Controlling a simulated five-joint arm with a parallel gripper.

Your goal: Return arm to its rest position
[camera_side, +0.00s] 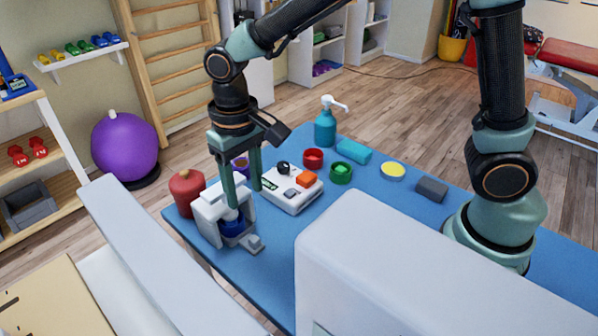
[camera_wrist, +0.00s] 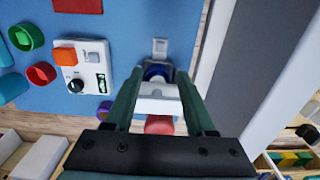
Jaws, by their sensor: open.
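My gripper (camera_side: 245,197) points down at the left end of the blue table. Its two fingers are apart, over a small white stand (camera_side: 208,214) that holds a dark blue round item (camera_side: 232,226). In the wrist view the fingers (camera_wrist: 160,74) straddle the stand, and the blue item (camera_wrist: 157,71) shows between the tips. Nothing is visibly clamped. I cannot tell whether a finger touches the stand. My arm reaches over the table from its base at the right.
A white control box (camera_side: 290,202) with an orange button stands close to my gripper. A red rounded object (camera_side: 186,188) is behind the stand.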

